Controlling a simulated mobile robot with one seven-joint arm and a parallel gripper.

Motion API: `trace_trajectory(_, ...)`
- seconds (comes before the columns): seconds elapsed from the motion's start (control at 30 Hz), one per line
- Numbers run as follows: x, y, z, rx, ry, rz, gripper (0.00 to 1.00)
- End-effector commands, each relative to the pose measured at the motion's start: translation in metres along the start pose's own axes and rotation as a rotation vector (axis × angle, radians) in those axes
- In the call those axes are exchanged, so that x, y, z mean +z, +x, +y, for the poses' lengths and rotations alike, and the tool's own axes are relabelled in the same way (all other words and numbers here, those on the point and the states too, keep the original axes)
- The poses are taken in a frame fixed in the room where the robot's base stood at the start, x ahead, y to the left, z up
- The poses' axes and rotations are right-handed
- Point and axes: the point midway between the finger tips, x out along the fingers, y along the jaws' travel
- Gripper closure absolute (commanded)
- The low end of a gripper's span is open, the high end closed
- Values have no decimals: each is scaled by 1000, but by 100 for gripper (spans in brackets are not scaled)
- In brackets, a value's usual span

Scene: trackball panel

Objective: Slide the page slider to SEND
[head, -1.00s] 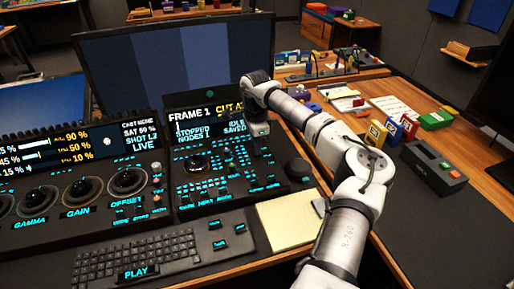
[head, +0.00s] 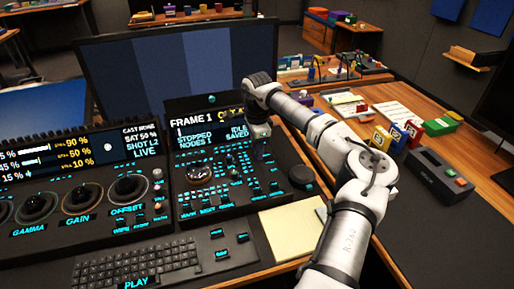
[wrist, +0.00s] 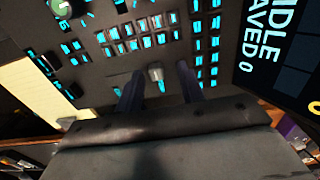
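A control panel (head: 225,205) with lit cyan keys and a small screen stands at the centre of the head view. My gripper (head: 260,150) is over its upper right part, pointing down, just below the screen. In the wrist view my gripper (wrist: 158,88) shows two dark fingers spread apart, so it is open. A small grey knob (wrist: 155,72) stands on the panel between the fingertips, with a gap on each side. It may be the page slider, but its label is not readable. I cannot tell its setting. In the head view my gripper hides it.
A trackball (head: 199,172) and a dark round knob (head: 301,177) flank my gripper on the panel. The lit screen (head: 205,127) rises close behind it. A yellow pad (head: 292,230) and a keyboard (head: 138,265) lie in front. A grey box (head: 436,172) is at right.

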Motion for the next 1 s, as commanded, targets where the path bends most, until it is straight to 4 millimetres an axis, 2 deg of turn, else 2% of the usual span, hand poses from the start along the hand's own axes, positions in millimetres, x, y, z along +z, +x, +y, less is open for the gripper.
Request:
trace_trajectory(0.17, 0, -29, -1, -4, -1, 3, 62)
trace_trajectory(0.4, 1, -86, -1, -6, 0, 3, 62)
trace_trajectory(0.6, 0, -120, -1, -4, 1, 3, 62)
trace_trajectory(0.8, 0, -134, 0, -3, -1, 1, 62)
trace_trajectory(1.0, 0, -135, 0, -3, -1, 1, 62)
